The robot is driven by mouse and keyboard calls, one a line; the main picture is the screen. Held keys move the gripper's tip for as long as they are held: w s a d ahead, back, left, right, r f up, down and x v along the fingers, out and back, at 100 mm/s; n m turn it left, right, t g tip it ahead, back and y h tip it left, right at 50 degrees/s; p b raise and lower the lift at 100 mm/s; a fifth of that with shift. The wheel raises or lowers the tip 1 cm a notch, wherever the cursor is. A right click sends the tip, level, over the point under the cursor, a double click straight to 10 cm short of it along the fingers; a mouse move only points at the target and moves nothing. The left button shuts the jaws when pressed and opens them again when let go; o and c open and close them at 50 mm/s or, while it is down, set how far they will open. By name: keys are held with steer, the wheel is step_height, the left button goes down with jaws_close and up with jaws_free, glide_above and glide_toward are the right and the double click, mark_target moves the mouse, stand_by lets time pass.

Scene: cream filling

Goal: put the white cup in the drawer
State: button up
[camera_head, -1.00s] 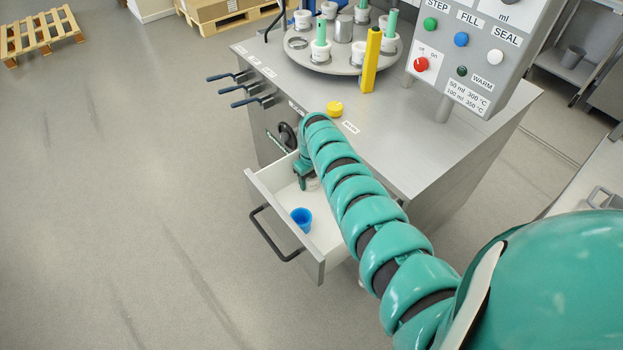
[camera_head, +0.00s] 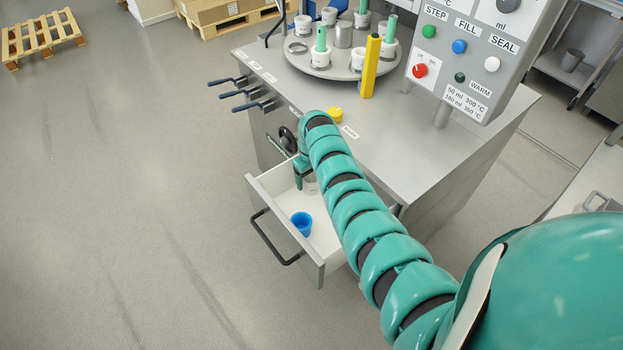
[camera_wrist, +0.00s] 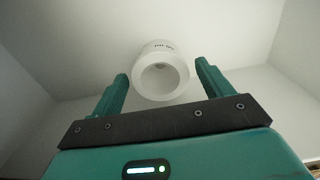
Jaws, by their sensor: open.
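The white cup (camera_wrist: 160,75) is inside the open drawer (camera_head: 322,232), with its round hollow end facing the wrist camera and small dark print on its side. In the head view the cup (camera_head: 311,186) shows only partly, beside my gripper (camera_head: 302,182). My gripper is open in the wrist view (camera_wrist: 162,88), one finger on each side of the cup, with a visible gap at the right finger. The left finger is close to the cup; I cannot tell whether it touches.
A blue cup (camera_head: 301,223) stands in the front part of the drawer. The drawer handle (camera_head: 270,240) sticks out into clear floor. Above are the metal worktop (camera_head: 420,150), a yellow knob (camera_head: 335,115), a yellow post (camera_head: 370,68) and a turntable with cups (camera_head: 330,70).

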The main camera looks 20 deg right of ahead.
step_height(320, 180, up, 9)
steer(key=b, duration=0.1)
steer(key=shift+f, duration=0.15)
stand_by(0.3)
stand_by(0.5)
